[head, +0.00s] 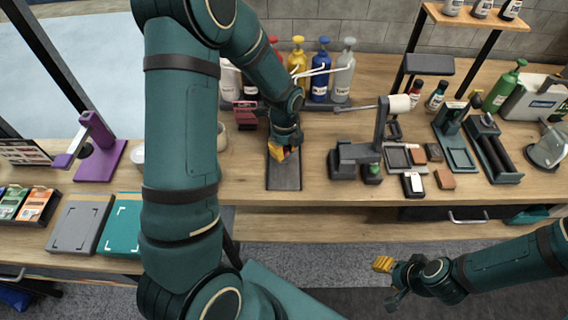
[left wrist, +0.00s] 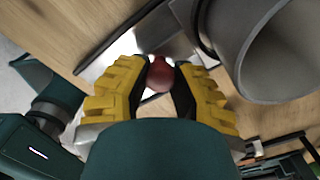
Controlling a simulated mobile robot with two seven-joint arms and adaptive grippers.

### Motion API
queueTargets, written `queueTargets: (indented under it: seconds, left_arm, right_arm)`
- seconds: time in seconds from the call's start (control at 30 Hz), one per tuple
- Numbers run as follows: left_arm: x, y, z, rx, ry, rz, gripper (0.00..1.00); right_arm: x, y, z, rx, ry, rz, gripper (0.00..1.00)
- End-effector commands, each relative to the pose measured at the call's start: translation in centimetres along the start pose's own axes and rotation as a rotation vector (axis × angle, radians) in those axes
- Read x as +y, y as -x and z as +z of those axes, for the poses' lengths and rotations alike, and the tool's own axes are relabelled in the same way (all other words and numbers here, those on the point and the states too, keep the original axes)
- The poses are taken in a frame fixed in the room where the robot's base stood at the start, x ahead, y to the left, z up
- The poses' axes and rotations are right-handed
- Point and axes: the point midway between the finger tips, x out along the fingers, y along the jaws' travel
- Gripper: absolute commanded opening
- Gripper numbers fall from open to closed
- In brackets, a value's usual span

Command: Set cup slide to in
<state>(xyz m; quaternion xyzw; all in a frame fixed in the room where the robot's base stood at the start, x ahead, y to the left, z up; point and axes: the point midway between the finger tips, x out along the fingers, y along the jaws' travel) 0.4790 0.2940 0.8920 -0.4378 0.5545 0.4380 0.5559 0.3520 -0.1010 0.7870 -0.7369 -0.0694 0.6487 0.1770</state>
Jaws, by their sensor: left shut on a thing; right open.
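My left gripper (head: 281,152) is over a dark grey flat slide base (head: 284,178) near the table's front edge. In the left wrist view, the yellow fingers of the left gripper (left wrist: 160,80) are closed around a round dark red knob (left wrist: 160,75). A pale metal plate (left wrist: 155,40) shows behind the knob. A large grey cylinder, which looks like a cup (left wrist: 282,55), stands beside the fingers on the right. My arm and gripper hide most of the slide in the head view. My right gripper (head: 384,265) is open and empty in front of the table.
Several pump bottles (head: 320,75) stand behind the slide. A dark grey device with an upright post (head: 378,130) stands to the right. A purple stand (head: 98,150) is at the left. The floor around my right gripper is clear.

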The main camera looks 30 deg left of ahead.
Motion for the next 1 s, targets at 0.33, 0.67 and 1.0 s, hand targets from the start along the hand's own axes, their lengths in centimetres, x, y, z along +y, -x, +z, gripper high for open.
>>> queueTargets:
  seconds: [0.33,0.67,1.0]
  left_arm:
    - [-1.35,-0.11,1.34,0.002,-0.001,0.001,0.00]
    - [-1.30,-0.11,1.32,0.002,0.000,0.001,0.59]
    - [-1.37,0.48,1.36,0.001,0.000,-0.001,0.59]
  right_arm:
    - [-0.09,0.24,-0.15,0.003,-0.001,0.000,0.47]
    - [-0.09,0.24,-0.14,0.003,-0.001,0.000,0.47]
    - [-0.10,0.25,-0.15,0.003,-0.001,0.000,0.47]
